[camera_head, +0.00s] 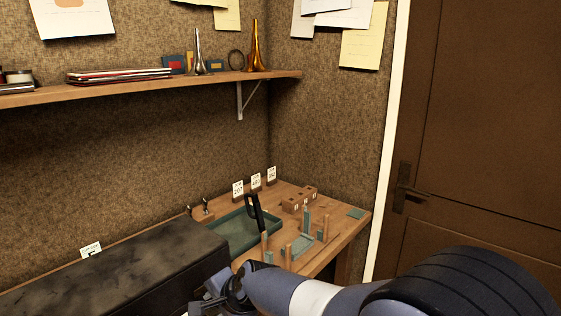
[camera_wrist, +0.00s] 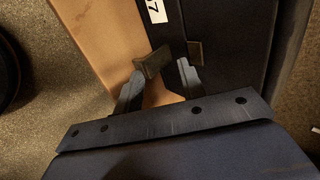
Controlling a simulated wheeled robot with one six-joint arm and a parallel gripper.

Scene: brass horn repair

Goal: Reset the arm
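My arm reaches in from the lower right of the head view, and my gripper (camera_head: 213,292) is low at the front side of a long dark case (camera_head: 110,270). In the wrist view my gripper (camera_wrist: 160,80) has its two fingers apart, with a gap between them. A small dark brown block-like piece (camera_wrist: 153,62) is at the left fingertip; I cannot tell whether it touches. A similar small brown piece (camera_wrist: 195,50) is on the dark case side (camera_wrist: 230,50), just beyond the right fingertip. Nothing is clearly held.
A wooden bench (camera_head: 352,222) holds a green tray (camera_head: 215,247), a wooden block with holes (camera_head: 299,200), several upright pegs and number cards (camera_head: 238,188). A shelf (camera_head: 130,87) with horn parts is above. A brown door (camera_head: 480,130) is at the right.

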